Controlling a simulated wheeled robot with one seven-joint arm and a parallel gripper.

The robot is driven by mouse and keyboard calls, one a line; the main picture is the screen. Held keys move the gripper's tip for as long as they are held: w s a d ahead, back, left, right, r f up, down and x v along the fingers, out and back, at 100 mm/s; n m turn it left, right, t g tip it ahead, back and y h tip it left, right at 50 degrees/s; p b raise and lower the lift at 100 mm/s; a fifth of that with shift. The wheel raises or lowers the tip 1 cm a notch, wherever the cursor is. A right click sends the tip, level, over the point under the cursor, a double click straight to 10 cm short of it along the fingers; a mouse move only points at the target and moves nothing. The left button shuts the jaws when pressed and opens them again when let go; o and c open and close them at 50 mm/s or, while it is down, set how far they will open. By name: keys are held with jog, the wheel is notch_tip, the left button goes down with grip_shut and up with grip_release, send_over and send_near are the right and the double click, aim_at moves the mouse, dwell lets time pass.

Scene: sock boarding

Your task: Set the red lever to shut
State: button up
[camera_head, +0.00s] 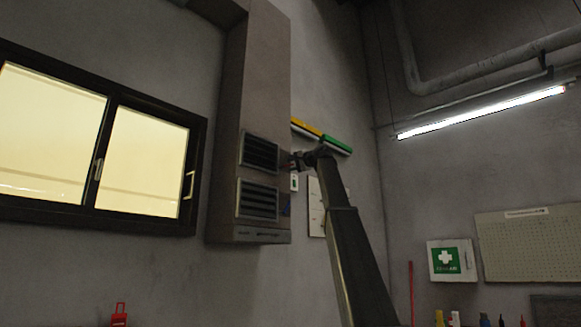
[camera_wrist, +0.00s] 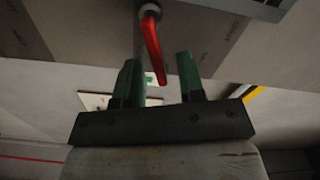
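The red lever (camera_wrist: 152,48) shows in the wrist view, hanging from a round metal pivot (camera_wrist: 149,11) on a grey panel. It points down the picture, tilted slightly right, with its free end between the two green fingers. My gripper (camera_wrist: 159,66) is open, one finger on each side of the lever with gaps showing. I cannot tell how deep the lever sits between them. In the head view my gripper (camera_head: 294,161) is small, at the right edge of the tall grey wall housing (camera_head: 265,95). The lever cannot be made out there.
The housing carries two dark louvred vents (camera_head: 259,153). A yellow and green strip (camera_head: 321,135) is on the wall behind my arm, above a pale panel (camera_head: 316,205). A window (camera_head: 147,160) is at left; a first-aid box (camera_head: 446,261) and pegboard (camera_head: 530,243) are at right.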

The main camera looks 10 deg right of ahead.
aim_at(281, 160)
jog(key=shift+w+a, duration=0.4)
jog(key=shift+w, duration=0.15)
grip_shut()
jog(key=shift+r, duration=0.1)
jog(key=n, duration=0.2)
jog(key=r+n, duration=0.1)
jog(key=a+n, duration=0.1)
jog(key=n, duration=0.1)
jog(key=shift+s+r+n, duration=0.25)
jog(key=shift+s+n, duration=0.05)
jog(key=shift+s, duration=0.05)
jog(key=shift+s+a+r+n, duration=0.15)
jog(key=shift+s+a+n, duration=0.05)
jog(key=shift+n, duration=0.65)
jog(key=shift+s+a+r+n, duration=0.1)
jog(key=shift+s+a+n, duration=0.1)
jog(key=shift+n, duration=0.7)
jog(key=shift+s+a+r+n, duration=0.15)
jog(key=shift+a+n, duration=0.05)
jog(key=shift+n, duration=0.65)
